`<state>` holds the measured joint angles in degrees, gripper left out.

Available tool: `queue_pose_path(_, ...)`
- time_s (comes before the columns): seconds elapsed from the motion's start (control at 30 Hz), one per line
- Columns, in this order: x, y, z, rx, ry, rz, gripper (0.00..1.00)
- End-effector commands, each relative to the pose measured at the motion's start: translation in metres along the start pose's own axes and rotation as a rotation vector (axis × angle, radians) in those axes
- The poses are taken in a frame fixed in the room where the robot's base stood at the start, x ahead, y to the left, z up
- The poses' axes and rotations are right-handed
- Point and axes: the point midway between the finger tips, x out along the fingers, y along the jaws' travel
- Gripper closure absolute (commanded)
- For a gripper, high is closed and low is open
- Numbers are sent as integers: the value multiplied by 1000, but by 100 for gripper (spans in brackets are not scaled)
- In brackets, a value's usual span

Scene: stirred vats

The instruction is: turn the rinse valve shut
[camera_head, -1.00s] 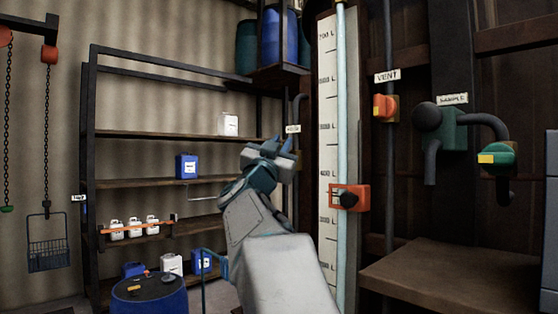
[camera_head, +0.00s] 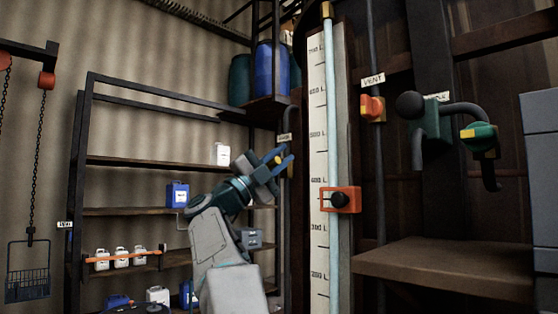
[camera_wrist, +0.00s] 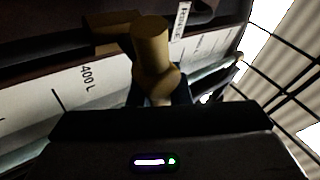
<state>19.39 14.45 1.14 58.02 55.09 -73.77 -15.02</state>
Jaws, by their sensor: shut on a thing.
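The rinse valve shows in the wrist view as a brass-coloured body (camera_wrist: 152,55) below a small white label (camera_wrist: 182,20). In the head view its label (camera_head: 285,138) is on a dark upright pipe left of the tall level gauge. My gripper (camera_head: 280,160) is up at that pipe, just under the label, and is shut on the valve's handle. Blue and yellow parts show at the jaws; I cannot clearly tell handle from fingers there. In the wrist view the dark fingers flank the brass body, and my gripper's palm hides their lower parts.
The level gauge (camera_head: 318,120) with its orange marker (camera_head: 341,200) stands close right of my gripper. Shelves (camera_head: 135,211) with canisters stand left.

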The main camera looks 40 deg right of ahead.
Motion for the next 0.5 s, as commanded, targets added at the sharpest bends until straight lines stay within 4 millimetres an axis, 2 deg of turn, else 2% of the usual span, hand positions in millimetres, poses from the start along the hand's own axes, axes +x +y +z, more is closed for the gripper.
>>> queue_pose_path(0.5, -6, 10, -1, 215, 157, 93, 100)
